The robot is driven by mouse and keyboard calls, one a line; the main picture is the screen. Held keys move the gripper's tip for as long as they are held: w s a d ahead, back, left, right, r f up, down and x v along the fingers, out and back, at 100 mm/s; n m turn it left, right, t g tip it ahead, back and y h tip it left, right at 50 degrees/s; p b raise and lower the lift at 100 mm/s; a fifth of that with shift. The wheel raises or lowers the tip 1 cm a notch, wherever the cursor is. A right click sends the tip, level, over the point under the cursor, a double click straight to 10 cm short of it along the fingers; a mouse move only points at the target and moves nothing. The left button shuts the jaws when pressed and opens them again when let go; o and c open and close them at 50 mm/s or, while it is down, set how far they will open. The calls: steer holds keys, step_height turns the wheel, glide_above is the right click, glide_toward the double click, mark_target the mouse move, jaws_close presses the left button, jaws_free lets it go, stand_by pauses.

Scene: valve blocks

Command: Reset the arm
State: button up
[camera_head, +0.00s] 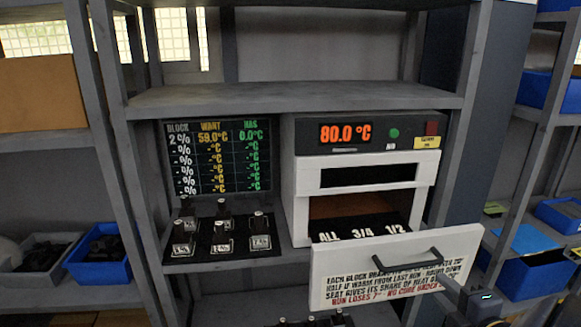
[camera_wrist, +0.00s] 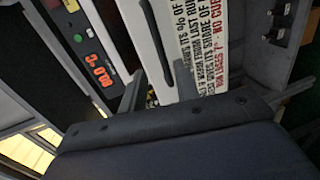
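My gripper (camera_wrist: 158,82) shows in the wrist view with its two fingers spread apart and nothing clearly held between them. The black handle (camera_wrist: 152,30) of the white drawer front runs down toward the gap between the fingers; I cannot tell if they touch. The white drawer front (camera_head: 335,262) is pulled out from the oven and carries printed text. The tray behind it is marked ALL, 3/4 and 1/2.
The oven display (camera_head: 345,133) reads 80.0 °C. A block table board (camera_head: 217,157) stands left of it, above several dark valve blocks (camera_head: 222,240) on a black mat. Shelf posts and blue bins (camera_head: 105,260) flank the bay. More blocks sit below the drawer.

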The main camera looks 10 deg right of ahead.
mark_target(418, 267)
steer(key=x, duration=1.1)
steer(key=shift+r, duration=0.1)
steer(key=shift+s, duration=0.1)
